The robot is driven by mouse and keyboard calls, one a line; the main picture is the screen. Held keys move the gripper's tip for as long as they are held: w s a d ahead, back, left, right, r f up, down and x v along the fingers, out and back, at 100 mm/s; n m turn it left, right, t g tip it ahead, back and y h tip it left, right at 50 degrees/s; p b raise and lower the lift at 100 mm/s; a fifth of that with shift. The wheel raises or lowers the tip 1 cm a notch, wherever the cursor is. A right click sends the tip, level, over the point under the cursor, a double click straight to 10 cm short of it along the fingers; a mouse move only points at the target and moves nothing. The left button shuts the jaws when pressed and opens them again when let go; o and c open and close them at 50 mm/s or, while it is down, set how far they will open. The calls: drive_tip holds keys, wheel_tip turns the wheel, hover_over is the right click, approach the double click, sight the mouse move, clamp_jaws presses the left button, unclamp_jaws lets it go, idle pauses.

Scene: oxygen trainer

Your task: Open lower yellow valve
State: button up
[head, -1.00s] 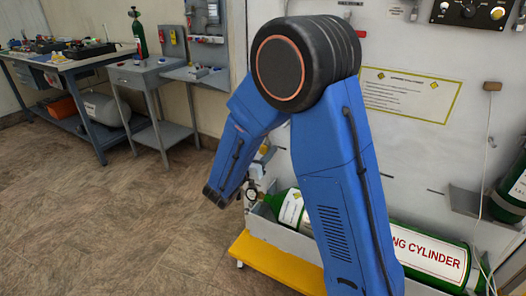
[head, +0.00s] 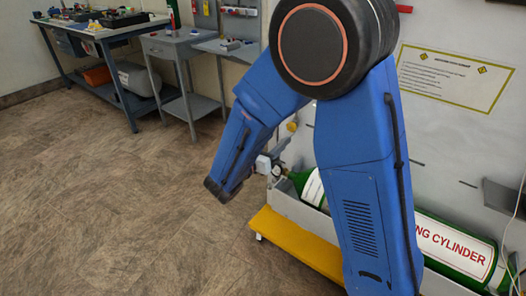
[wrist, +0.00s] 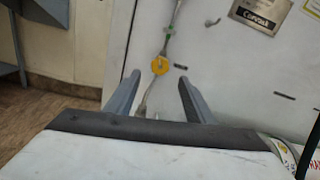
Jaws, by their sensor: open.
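A round yellow valve (wrist: 160,66) sits on a thin metal pipe against the pale panel in the wrist view. A small yellow piece, seemingly the same valve, shows beside my arm in the head view (head: 292,126). I cannot tell from these frames whether it is the lower one. My gripper (wrist: 158,78) is open and empty. Its two grey fingers stand on either side of the line to the valve, which appears between and just beyond their tips. Contact is not visible. In the head view my blue arm hides most of the gripper.
A green and white cylinder (head: 449,245) lies in a grey trough at the panel's foot. A yellow ledge (head: 296,243) juts out below it. A grey side table (head: 176,47) and a workbench (head: 105,32) stand at the back left. The floor at left is clear.

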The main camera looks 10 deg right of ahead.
drive_tip(key=v, duration=0.7)
drive_tip(key=shift+s, duration=0.1)
drive_tip(key=m, duration=3.6)
approach(290, 127)
drive_tip(key=x, duration=0.8)
drive_tip(key=shift+d, duration=0.1)
drive_tip(key=shift+c, duration=0.3)
